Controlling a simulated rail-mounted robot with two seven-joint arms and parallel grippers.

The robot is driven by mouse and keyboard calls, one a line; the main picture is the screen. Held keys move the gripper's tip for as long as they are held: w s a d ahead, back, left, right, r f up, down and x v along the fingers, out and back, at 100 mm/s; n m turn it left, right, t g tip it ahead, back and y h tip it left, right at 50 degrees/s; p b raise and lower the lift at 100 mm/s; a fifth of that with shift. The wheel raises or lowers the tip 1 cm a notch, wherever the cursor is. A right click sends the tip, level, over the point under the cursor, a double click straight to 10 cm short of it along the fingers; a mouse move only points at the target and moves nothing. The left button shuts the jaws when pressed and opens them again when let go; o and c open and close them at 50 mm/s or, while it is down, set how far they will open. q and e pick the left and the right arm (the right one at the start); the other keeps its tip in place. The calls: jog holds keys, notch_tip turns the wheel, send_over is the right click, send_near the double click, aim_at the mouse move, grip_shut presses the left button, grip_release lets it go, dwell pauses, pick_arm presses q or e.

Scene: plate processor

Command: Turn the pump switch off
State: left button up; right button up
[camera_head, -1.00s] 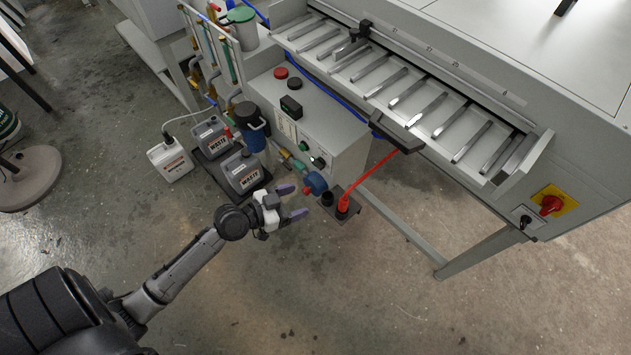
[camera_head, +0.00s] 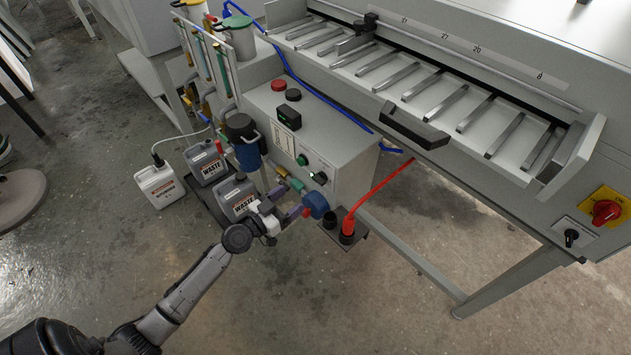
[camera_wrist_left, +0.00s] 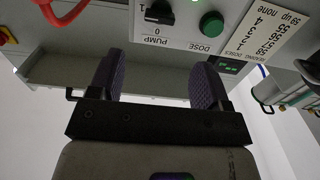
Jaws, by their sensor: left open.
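The pump switch is a black knob (camera_wrist_left: 160,13) on a pale panel, marked 1 and 0 with the word PUMP, at the top of the left wrist view. Its label appears upside down there, and I cannot tell surely which mark the knob points to. In the head view the switch (camera_head: 319,177) sits low on the grey control box's front. My left gripper (camera_head: 287,202) is open and empty, below and left of the switch. In the left wrist view its two purple fingers (camera_wrist_left: 157,77) stand apart, short of the knob. My right gripper is not in view.
A green DOSE button (camera_wrist_left: 211,24) is beside the switch. Below the control box (camera_head: 345,135) are a blue pipe fitting (camera_head: 316,204) and a red hose (camera_head: 375,192). Grey waste cans (camera_head: 237,197) stand left of my gripper. Bare floor lies in front.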

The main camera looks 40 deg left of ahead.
aim_at(316, 181)
pick_arm(q)
jog(key=w, duration=0.3)
jog(key=w+d, duration=0.1)
jog(key=w, duration=0.6)
jog(key=shift+w+d+b, duration=0.15)
jog(key=shift+d+b, duration=0.1)
jog(key=shift+b, duration=0.1)
jog(key=c, duration=0.9)
